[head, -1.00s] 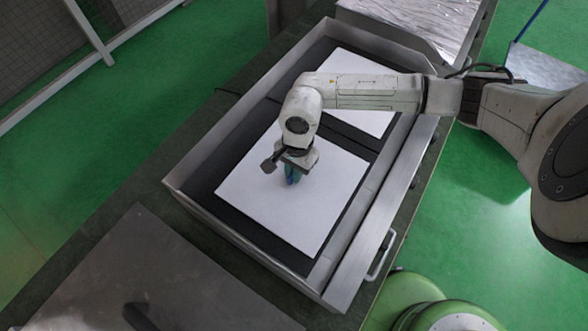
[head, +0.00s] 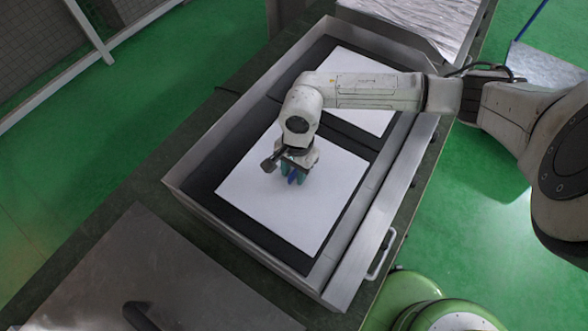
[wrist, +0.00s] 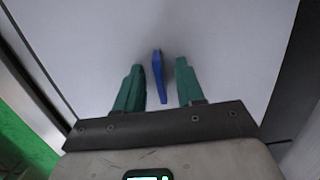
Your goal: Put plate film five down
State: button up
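A white plate film (head: 290,220) lies flat on the dark bed of the near half of the metal-framed tray. It fills most of the wrist view (wrist: 230,40). A blue upright tab or handle (wrist: 158,75) stands on the film, and a little of it shows in the head view (head: 293,178). My gripper (head: 293,173) is low over the film's upper left part. Its two teal fingers stand apart, one on each side of the blue piece. In the wrist view a gap shows on both sides, so neither finger touches it.
A second white sheet (head: 345,63) lies in the far half of the tray, partly under my arm. The tray's raised metal rim (head: 232,108) surrounds both. A bare metal plate (head: 150,265) with a dark handle (head: 138,318) lies at the front left.

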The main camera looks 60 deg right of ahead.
notch_tip(320, 180, up, 12)
jog(key=d+b, duration=0.1)
jog(key=b, duration=0.1)
jog(key=shift+d, duration=0.2)
jog(key=shift+a, duration=0.1)
